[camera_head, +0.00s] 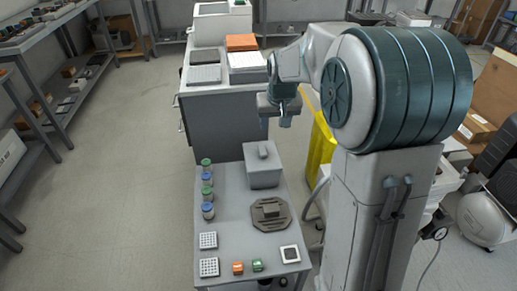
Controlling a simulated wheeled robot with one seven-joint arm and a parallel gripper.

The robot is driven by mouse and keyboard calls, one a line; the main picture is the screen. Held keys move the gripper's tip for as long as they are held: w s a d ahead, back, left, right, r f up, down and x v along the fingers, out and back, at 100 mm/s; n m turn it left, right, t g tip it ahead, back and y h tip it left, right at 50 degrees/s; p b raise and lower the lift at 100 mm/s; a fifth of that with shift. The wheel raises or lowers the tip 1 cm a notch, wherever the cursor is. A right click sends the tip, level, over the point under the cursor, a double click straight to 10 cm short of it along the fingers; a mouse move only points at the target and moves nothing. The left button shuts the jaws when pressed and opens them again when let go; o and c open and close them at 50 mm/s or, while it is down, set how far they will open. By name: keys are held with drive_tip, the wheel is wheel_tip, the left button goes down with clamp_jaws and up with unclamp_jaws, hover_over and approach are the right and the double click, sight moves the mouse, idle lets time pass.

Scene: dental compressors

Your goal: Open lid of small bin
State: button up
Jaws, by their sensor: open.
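A small grey bin (263,179) stands at the far right end of the grey table. Its lid (257,159) is on top, with a raised handle (263,150), and looks closed. My gripper (275,124) points down, just above and beyond the bin in the picture, apart from the lid. Its fingers are open with nothing seen between them. My arm and its large shoulder housing cover the area to the right.
A grey cabinet (223,120) stands behind. A yellow object (319,146) is to the right. Floor at left is clear.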

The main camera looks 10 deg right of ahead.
drive_tip(key=b, duration=0.6)
approach(262, 149)
drive_tip(key=shift+t, duration=0.3)
drive_tip(key=x, duration=0.3)
drive_tip(key=b+x, duration=0.1)
drive_tip(key=x, duration=0.2)
drive_tip(key=b+x, duration=0.1)
drive_tip(key=x, duration=0.2)
drive_tip(key=shift+s+f, duration=0.25)
drive_tip(key=shift+s, duration=0.1)
clamp_jaws()
